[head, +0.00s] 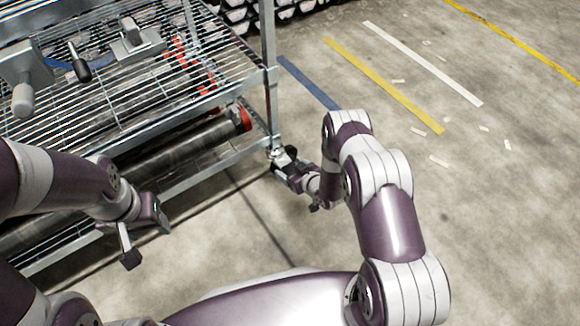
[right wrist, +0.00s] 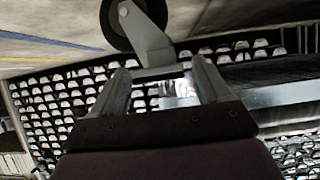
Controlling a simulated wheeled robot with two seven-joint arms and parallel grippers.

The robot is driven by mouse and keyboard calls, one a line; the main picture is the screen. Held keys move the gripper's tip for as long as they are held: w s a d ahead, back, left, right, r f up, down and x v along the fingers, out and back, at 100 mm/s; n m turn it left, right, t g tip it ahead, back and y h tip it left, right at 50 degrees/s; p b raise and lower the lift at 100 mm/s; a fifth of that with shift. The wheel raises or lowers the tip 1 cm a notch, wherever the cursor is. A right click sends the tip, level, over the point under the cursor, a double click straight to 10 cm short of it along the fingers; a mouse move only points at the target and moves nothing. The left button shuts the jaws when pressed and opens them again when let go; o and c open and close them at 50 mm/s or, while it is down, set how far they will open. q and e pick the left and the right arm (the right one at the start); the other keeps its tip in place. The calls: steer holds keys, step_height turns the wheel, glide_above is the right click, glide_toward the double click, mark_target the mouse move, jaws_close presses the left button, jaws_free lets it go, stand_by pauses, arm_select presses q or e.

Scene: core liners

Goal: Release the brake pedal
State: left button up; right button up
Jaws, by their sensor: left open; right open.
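A caster with a dark wheel (right wrist: 135,18) and a grey metal fork (right wrist: 143,38) shows at the top of the right wrist view, which appears upside down. A flat grey tab (right wrist: 156,72) extends from the fork to between my right fingertips; it may be the brake pedal. My right gripper (right wrist: 160,72) is open around this tab, and I cannot tell whether it touches. In the head view my right gripper (head: 288,166) is at the foot of the rack's near right post, hiding most of the caster. My left gripper (head: 145,236) is open and empty beside the rack.
The wire shelf rack (head: 190,100) fills the upper left. Grey-handled tools (head: 78,66) lie on its top shelf and dark cylinders (head: 205,137) with red ends lie below. Open concrete floor (head: 500,200) with painted stripes and small scraps spreads to the right.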

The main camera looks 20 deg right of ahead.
steer(key=p+v, duration=0.5)
steer(key=v, duration=0.6)
steer(key=shift+s+r+p, duration=0.15)
steer(key=shift+s+p, duration=0.1)
steer(key=shift+p, duration=0.15)
steer(key=shift+d, duration=0.1)
